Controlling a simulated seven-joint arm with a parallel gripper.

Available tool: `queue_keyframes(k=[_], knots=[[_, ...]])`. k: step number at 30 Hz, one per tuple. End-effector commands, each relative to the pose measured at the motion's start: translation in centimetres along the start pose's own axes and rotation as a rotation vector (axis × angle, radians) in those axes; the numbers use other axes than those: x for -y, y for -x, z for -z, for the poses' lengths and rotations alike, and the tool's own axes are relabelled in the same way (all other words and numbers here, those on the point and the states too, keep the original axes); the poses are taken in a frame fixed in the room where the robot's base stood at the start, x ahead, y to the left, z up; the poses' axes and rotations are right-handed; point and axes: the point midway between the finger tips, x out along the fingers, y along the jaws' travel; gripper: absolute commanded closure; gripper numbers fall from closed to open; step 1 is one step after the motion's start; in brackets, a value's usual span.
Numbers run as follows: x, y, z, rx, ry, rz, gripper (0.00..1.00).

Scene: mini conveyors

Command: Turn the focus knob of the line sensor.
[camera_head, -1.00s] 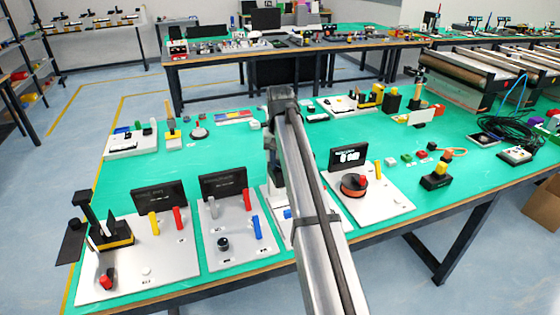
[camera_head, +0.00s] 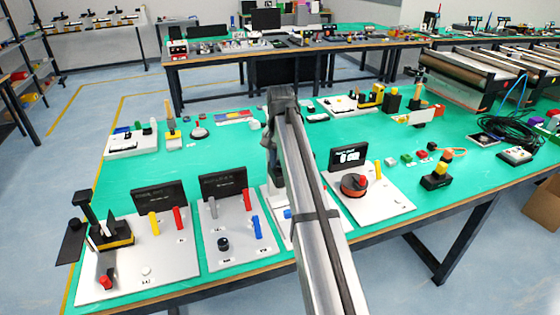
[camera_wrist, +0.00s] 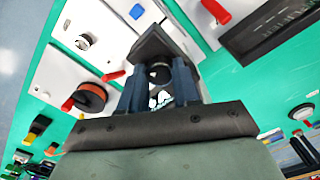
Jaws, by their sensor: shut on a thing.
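In the wrist view my gripper (camera_wrist: 160,82) has its two blue-grey fingers closed on a small dark round knob (camera_wrist: 160,74). The knob sits against a black housing (camera_wrist: 152,44), which looks like the line sensor. The fingers cover the knob's sides, so its turn angle cannot be read. In the head view my arm crosses the middle of the bench and hides the fingertips, the knob and most of the white panel (camera_head: 274,203) beneath.
To the right is a white panel with an orange-red disc (camera_head: 354,185) and a black display (camera_head: 348,154). To the left are a grey panel with a black knob (camera_head: 223,244) and a panel with a black stand (camera_head: 100,225).

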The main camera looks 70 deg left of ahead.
Motion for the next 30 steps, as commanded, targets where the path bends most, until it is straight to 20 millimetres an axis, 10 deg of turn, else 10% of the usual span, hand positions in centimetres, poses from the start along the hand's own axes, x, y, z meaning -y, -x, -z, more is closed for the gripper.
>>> queue_keyframes(k=[1, 2, 9, 20, 30], knots=[[0.0, 0.0, 0.1, -0.001, 0.000, 0.000, 0.99], [0.0, 0.0, 0.1, -0.001, 0.000, 0.000, 0.66], [0.0, 0.0, 0.0, -0.001, 0.001, 0.000, 0.43], [0.0, 0.6, 0.1, -0.001, 0.001, 0.000, 0.43], [0.1, 6.4, 0.2, -0.003, 0.001, 0.001, 0.43]])
